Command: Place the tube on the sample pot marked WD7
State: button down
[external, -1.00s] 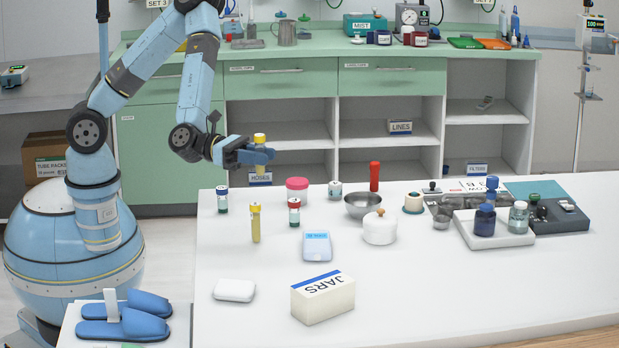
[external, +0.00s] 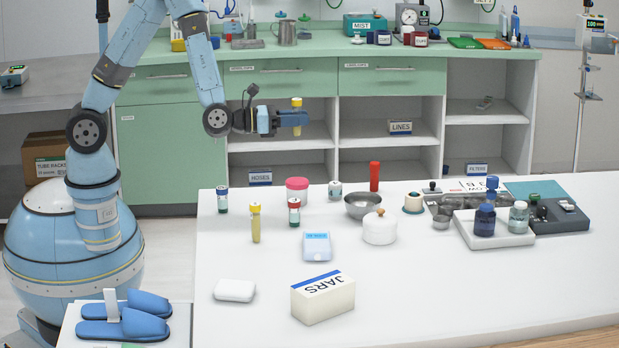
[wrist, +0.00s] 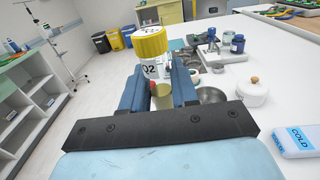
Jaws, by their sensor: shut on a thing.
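My gripper (external: 290,119) is shut on a tube (external: 297,103) with a yellow cap. It holds the tube roughly upright, high above the far edge of the white table. In the wrist view the tube (wrist: 153,48) stands between the blue fingers of my gripper (wrist: 160,85); its white label is only partly readable.
Another yellow-capped tube (external: 255,223) stands on the table. Near the pots are a pink-lidded tub (external: 297,184), a red cylinder (external: 374,176), a metal bowl (external: 357,208), a white lidded jar (external: 380,228) and a blue-white box (external: 317,246). The front right of the table is clear.

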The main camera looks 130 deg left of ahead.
send_over(298, 181)
jog(key=shift+f, duration=6.25)
jog(key=shift+f, duration=0.1)
jog(key=c, duration=0.9)
grip_release()
jog(key=shift+o, duration=0.2)
jog(key=v, duration=1.2)
jog(key=shift+r, duration=0.2)
